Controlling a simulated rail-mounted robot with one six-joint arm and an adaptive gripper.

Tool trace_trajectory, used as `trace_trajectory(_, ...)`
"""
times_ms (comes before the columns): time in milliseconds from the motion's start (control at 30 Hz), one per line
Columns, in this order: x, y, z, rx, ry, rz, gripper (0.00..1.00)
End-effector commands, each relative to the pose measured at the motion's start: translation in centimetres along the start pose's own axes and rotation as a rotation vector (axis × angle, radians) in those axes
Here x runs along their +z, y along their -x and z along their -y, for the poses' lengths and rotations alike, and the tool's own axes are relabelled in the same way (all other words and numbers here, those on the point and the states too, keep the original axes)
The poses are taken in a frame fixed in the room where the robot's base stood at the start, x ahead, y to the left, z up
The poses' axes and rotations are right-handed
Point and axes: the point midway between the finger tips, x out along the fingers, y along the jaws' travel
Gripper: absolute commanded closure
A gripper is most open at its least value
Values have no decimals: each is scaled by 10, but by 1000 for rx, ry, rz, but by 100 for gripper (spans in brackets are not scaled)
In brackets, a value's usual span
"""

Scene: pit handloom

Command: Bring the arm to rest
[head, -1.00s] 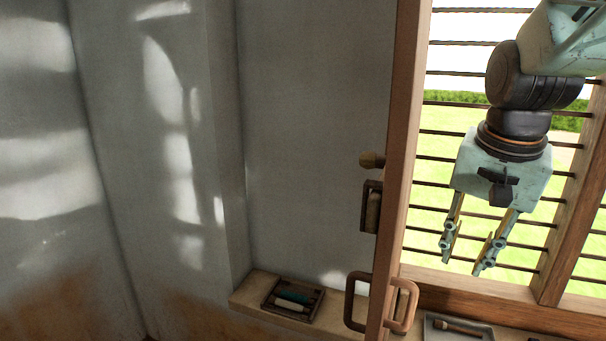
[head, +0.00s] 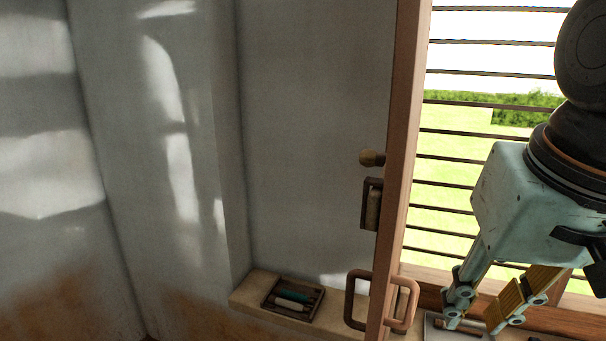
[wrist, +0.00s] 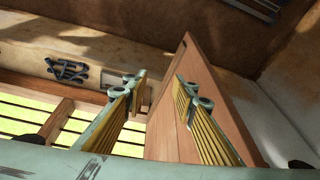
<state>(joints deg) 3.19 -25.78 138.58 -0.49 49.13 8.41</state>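My gripper (head: 478,318) hangs at the lower right of the head view, in front of the barred window. Its two fingers, with yellow ribbed pads, are spread apart with nothing between them. My gripper partly hides the grey tray (head: 432,330) on the sill in the head view.
A small box with spools (head: 292,298) sits on a ledge by the grey wall. A barred window (head: 460,150) is behind.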

Motion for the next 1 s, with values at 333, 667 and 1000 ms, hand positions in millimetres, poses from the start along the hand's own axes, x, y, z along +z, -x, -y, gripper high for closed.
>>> trace_trajectory(333, 54, 10, 5, -19, 143, -20, 75)
trace_trajectory(667, 72, 12, 5, -25, 195, -26, 75)
trace_trajectory(1000, 72, 12, 5, -25, 195, -26, 75)
